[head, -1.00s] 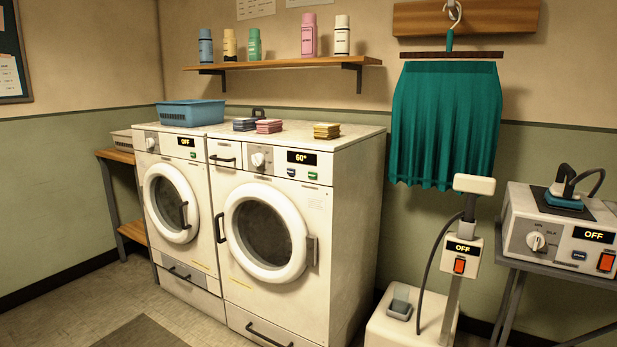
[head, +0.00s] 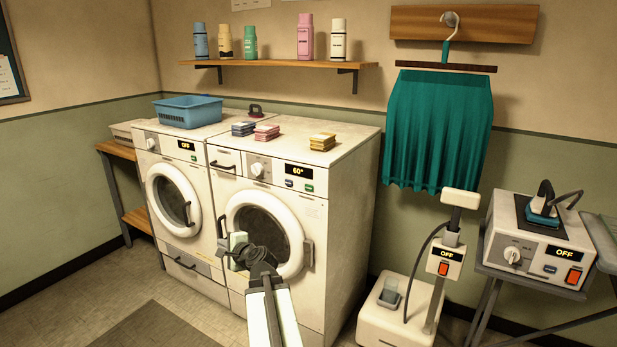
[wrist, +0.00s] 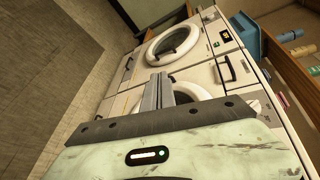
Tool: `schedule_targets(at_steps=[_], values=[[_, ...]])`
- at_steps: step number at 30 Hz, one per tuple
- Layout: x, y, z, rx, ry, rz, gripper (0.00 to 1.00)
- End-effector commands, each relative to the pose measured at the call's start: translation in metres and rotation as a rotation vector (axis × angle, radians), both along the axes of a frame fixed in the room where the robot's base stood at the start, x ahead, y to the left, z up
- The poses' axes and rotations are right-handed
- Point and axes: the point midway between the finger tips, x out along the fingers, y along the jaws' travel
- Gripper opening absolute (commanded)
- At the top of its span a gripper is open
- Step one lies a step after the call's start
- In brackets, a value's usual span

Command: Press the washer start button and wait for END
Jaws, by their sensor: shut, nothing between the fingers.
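The white washer (head: 313,225) on the right has a round door, a dial and a display (head: 298,171) reading 60°. Below the display are a blue button (head: 289,184) and a green button (head: 309,188); their labels are too small to read. My gripper (head: 236,246) is in front of the washer door, lower than the buttons and to their left. It is shut and empty. In the wrist view its closed fingers (wrist: 158,91) point toward the white machines. My gripper hides the lower left of the door in the head view. Contact with the door cannot be told.
A second front-loader (head: 173,195) stands at left, its display reading OFF. A blue basket (head: 188,111) and folded cloth stacks (head: 322,142) sit on top. A steamer (head: 400,312) stands right of the washer, with an iron station (head: 533,243) beyond. Floor in front at left is clear.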

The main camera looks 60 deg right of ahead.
Motion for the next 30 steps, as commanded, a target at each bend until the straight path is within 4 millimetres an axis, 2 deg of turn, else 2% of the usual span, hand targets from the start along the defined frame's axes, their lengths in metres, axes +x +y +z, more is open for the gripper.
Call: schedule_targets(at_steps=[1, 3, 6, 9, 12, 17, 30], values=[[-0.017, -0.028, 0.025, 0.037, -0.050, -0.076, 0.00], [-0.042, -0.064, 0.047, 0.090, -0.129, -0.183, 0.00], [-0.078, -0.109, 0.073, 0.162, -0.235, -0.319, 0.00], [-0.110, -0.142, 0.091, 0.215, -0.322, -0.425, 0.00], [-0.134, -0.163, 0.102, 0.249, -0.382, -0.494, 0.00], [-0.148, -0.175, 0.106, 0.270, -0.420, -0.537, 0.00], [-0.148, -0.179, 0.105, 0.270, -0.418, -0.537, 0.00]])
